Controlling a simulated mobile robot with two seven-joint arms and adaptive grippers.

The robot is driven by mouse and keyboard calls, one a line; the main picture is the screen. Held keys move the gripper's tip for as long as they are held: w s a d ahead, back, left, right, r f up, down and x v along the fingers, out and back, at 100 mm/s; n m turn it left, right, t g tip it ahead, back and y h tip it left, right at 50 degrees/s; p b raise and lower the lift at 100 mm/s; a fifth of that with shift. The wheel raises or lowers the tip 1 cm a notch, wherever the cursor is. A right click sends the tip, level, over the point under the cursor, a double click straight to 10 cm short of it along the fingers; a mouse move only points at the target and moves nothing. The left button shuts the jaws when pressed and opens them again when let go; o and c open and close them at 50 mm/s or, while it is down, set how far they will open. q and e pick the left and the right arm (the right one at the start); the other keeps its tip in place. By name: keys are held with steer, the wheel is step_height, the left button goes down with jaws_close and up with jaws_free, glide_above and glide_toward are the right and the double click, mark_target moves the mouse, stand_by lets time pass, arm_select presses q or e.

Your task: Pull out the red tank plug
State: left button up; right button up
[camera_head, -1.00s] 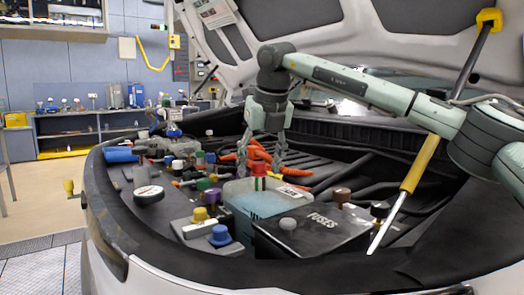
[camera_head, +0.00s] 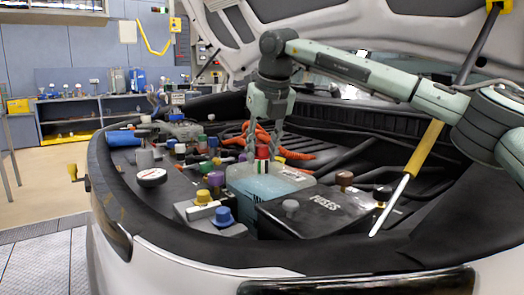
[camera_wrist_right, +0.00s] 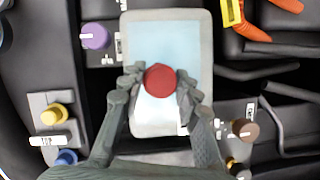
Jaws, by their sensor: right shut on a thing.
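The red tank plug (camera_head: 262,152) sits upright on top of the pale translucent coolant tank (camera_head: 240,190) in the engine bay. In the right wrist view the plug shows as a round red cap (camera_wrist_right: 160,80) over the light blue tank (camera_wrist_right: 140,30). My right gripper (camera_head: 262,150) points down from above, with its fingers on both sides of the plug. In the wrist view its fingertips (camera_wrist_right: 160,84) are closed against the plug's sides. My left gripper is not in view.
The black fuse box (camera_head: 315,212) stands right of the tank. Blue (camera_head: 222,216) and yellow (camera_head: 203,197) caps are at its front left. Orange hoses (camera_head: 290,153) run behind. A yellow-sleeved prop rod (camera_head: 424,150) stands at the right under the raised hood.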

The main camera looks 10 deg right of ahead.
mark_target(262, 146)
steer(key=shift+r+p, duration=0.3)
steer(key=shift+r, duration=0.05)
stand_by(0.5)
steer(key=shift+r+p, duration=1.8)
steer(key=shift+r, duration=0.55)
steer(key=shift+f, duration=0.1)
